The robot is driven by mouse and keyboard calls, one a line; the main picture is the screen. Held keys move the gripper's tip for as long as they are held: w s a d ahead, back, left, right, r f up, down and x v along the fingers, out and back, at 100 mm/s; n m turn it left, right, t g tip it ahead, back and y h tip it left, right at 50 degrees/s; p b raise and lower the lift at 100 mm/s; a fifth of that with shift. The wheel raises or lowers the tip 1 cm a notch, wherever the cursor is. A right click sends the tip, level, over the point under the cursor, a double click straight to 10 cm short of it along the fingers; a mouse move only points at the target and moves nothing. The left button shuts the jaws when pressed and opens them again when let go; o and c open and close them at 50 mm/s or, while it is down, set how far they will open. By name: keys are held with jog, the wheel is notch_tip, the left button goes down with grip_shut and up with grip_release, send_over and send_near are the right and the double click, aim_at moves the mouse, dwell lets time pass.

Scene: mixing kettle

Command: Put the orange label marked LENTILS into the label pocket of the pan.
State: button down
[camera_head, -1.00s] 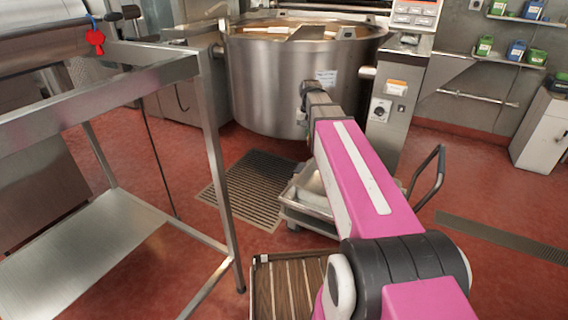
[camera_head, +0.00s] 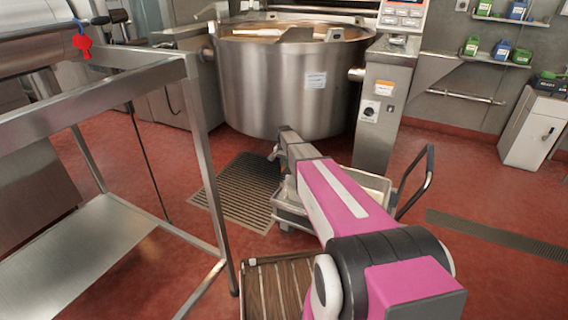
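The large round steel pan (camera_head: 262,85) stands at the back centre. A white card with small print (camera_head: 315,80) is on its front wall; I cannot tell whether it sits in a label pocket. A small card with an orange patch (camera_head: 382,88) is on the steel post right of the pan; its print is too small to read, so I cannot tell whether it is the LENTILS label. My pink arm reaches forward, and my gripper (camera_head: 276,152) is at its far end, low in front of the pan. Its fingers are mostly hidden, and I cannot see whether it holds anything.
A steel cart with a tray and handle (camera_head: 415,182) stands under and right of my arm. A steel table frame (camera_head: 205,150) is at the left. A floor grate (camera_head: 238,190) lies before the pan. Red floor is open at the right.

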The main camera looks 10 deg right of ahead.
jog(key=shift+f, duration=2.75)
jog(key=shift+s+f, duration=0.1)
jog(key=shift+f, duration=0.35)
jog(key=shift+f, duration=0.9)
jog(key=shift+f, duration=0.35)
jog(key=c, duration=0.8)
grip_release()
jog(key=shift+r, duration=0.15)
